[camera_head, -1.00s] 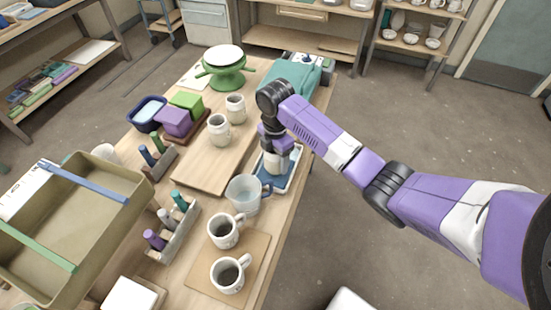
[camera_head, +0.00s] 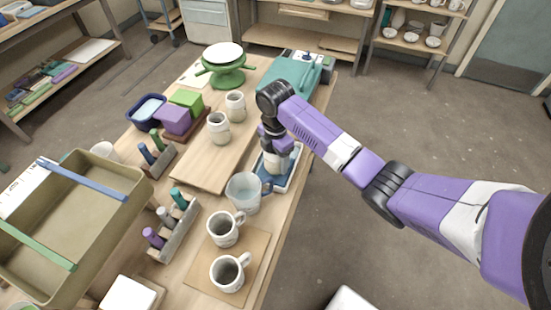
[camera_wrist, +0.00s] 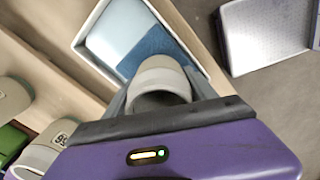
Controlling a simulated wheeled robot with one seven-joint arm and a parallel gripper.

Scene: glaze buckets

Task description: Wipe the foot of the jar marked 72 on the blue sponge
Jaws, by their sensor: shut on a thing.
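My gripper (camera_head: 276,147) is shut on a pale cream jar (camera_head: 276,162), held over the white tray at the table's right edge. In the wrist view the same jar (camera_wrist: 159,80) sits between the fingers, with its rounded end toward the sponge. No number shows on it. The jar overlaps the darker part in the picture. I cannot tell whether its foot touches the sponge.
Two similar jars (camera_head: 219,128) (camera_head: 235,105) stand on the wooden board (camera_head: 207,165). Two mugs (camera_head: 223,229) (camera_head: 229,272) are nearer. A teal cloth-like thing (camera_head: 300,78) lies beyond my gripper.

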